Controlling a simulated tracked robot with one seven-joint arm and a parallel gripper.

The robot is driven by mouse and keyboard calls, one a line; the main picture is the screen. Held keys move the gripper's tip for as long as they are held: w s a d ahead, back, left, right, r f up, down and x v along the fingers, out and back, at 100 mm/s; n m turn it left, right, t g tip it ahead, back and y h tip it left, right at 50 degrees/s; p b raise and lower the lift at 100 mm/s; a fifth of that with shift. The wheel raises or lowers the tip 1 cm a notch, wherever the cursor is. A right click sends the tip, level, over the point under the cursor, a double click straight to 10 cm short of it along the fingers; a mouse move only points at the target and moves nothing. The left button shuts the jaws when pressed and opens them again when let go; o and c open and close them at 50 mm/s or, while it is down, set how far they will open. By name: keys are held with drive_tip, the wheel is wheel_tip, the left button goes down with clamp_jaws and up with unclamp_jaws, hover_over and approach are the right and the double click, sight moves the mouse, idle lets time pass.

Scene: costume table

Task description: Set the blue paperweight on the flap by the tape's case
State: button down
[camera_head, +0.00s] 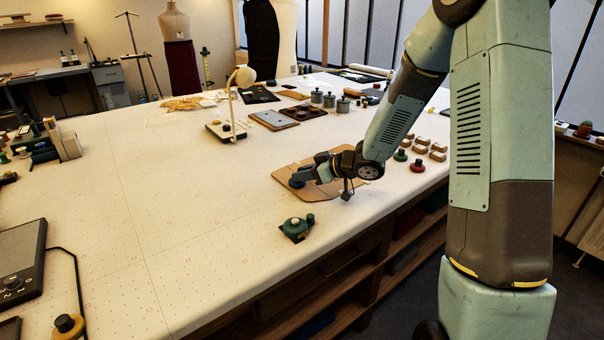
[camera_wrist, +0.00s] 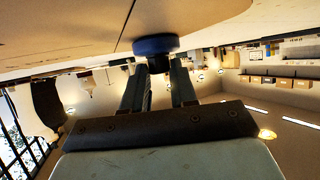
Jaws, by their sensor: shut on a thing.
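The blue paperweight (camera_head: 296,183) is at the left part of a brown cardboard piece (camera_head: 350,188) with a fold or cut line, on the white table. In the wrist view the blue disc (camera_wrist: 156,45) shows at the fingertips, against the cardboard (camera_wrist: 195,14); I cannot tell whether it rests on it or hovers just above. My gripper (camera_head: 307,176) is shut on the paperweight's dark knob, between both fingers in the wrist view (camera_wrist: 158,68). A green round object (camera_head: 295,226), perhaps the tape's case, sits in front of the cardboard on a small dark square.
Small tan boxes (camera_head: 421,142), a green knobbed weight (camera_head: 400,155) and a red one (camera_head: 417,166) stand right of the cardboard. A lamp (camera_head: 231,105) and grey canisters (camera_head: 329,100) stand farther back. The table's left middle is clear. The front edge runs close by the green object.

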drive_tip(key=c, duration=0.8)
unclamp_jaws()
drive_tip(key=shift+f, duration=0.1)
drive_tip(key=shift+d, duration=0.15)
